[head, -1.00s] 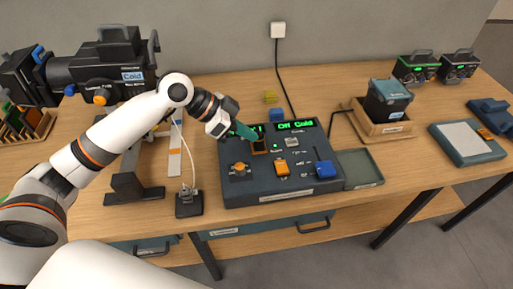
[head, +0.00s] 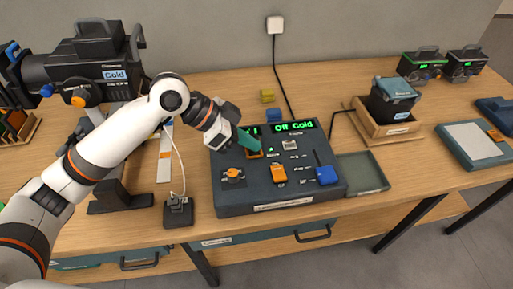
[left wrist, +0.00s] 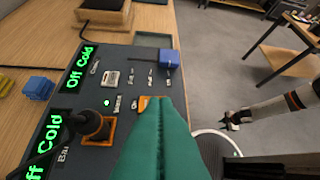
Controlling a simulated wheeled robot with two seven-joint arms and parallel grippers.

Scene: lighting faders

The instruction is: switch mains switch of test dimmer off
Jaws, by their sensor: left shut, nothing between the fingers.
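The test dimmer (head: 270,195) is a dark sloped console on the table with green displays; the right display (head: 294,127) reads "Off Cold". A black lever on an orange plate (left wrist: 92,130) stands beside the displays in the left wrist view. In the head view the orange plate (head: 254,155) is partly covered by my left gripper. My left gripper (head: 258,149) has teal fingers, shut and empty, close over the panel beside that lever; contact cannot be told. My right gripper (left wrist: 230,122) shows small, away from the console.
The console also carries an orange knob (head: 233,174), an orange fader cap (head: 279,173), a blue fader cap (head: 326,174) and a pale switch (head: 290,145). A shallow tray (head: 362,174) adjoins its right side. A spotlight (head: 90,68) and a small stand (head: 178,211) are at left.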

